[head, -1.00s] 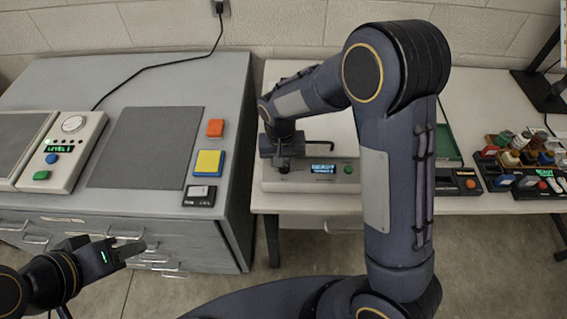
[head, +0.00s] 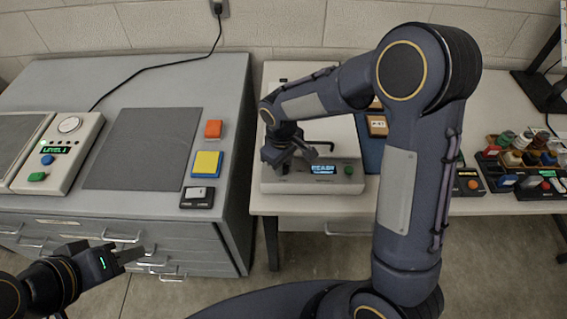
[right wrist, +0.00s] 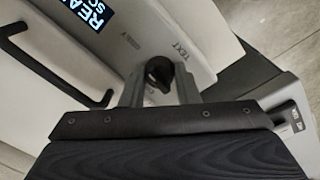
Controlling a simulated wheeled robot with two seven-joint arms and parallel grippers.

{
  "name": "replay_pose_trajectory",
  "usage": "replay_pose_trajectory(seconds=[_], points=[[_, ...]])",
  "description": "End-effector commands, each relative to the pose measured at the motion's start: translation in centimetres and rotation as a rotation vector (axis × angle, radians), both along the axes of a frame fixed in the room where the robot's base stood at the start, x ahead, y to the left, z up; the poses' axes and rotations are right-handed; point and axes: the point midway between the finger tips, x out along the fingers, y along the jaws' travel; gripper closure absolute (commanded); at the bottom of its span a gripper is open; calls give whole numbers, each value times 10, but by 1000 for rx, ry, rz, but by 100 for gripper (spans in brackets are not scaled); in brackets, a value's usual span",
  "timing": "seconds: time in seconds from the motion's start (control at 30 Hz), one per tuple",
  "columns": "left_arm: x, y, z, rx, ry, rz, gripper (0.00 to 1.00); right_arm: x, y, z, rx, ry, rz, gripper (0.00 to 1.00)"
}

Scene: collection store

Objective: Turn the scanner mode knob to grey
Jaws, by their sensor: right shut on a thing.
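My right gripper (right wrist: 160,92) is shut on the knob, one finger on each side; in the head view the gripper (head: 291,158) covers the knob. The knob's pointer setting is unclear. My left gripper (head: 135,254) hangs empty at lower left, away from the scanner; its finger gap is unclear.
A black bar handle (right wrist: 60,65) is on the scanner near my right gripper. A grey cabinet (head: 225,100) on the left holds a control box (head: 65,150), a dark mat (head: 145,150) and coloured blocks. Racks of small items (head: 520,160) stand at right.

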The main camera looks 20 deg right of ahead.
Motion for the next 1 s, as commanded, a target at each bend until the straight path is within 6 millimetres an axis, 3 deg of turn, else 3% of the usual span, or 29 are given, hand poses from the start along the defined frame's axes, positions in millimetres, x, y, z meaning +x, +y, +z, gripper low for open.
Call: replay_pose_trajectory(seconds=[0.73, 0.77, 0.9, 1.0], points=[[0, 0, -1, 0, 0, 0, 64, 1, 0, 1, 0, -2, 87, 95], [0, 0, -1, 0, 0, 0, 64, 1, 0, 1, 1, -3, 87, 69], [0, 0, -1, 0, 0, 0, 64, 0, 0, 1, 0, -2, 87, 51], [0, 0, -1, 0, 0, 0, 64, 0, 0, 0, 0, -2, 87, 50]])
